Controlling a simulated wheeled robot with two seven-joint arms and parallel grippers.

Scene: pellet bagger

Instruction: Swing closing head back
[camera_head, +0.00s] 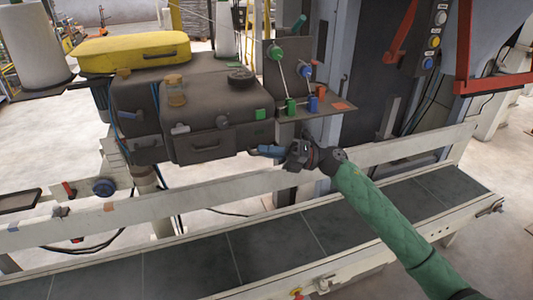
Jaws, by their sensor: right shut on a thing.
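The closing head (210,115) is a dark grey boxy machine with a yellow cover (133,50) on its back left part. It hangs above the conveyor in the left and middle of the head view. A short blue handle (266,151) sticks out at its lower right. My right gripper (287,153) is at this handle, shut on it. My right arm, in a green padded sleeve, comes from the lower right, and the wrist partly hides the jaws. My left gripper is out of view.
A conveyor with a dark belt (190,272) and pale side rails runs across the front. Thread guides with green and blue knobs (290,104) stand right of the head. A red frame (490,84) and a button panel (433,40) are at the upper right. A thread cone (33,45) stands upper left.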

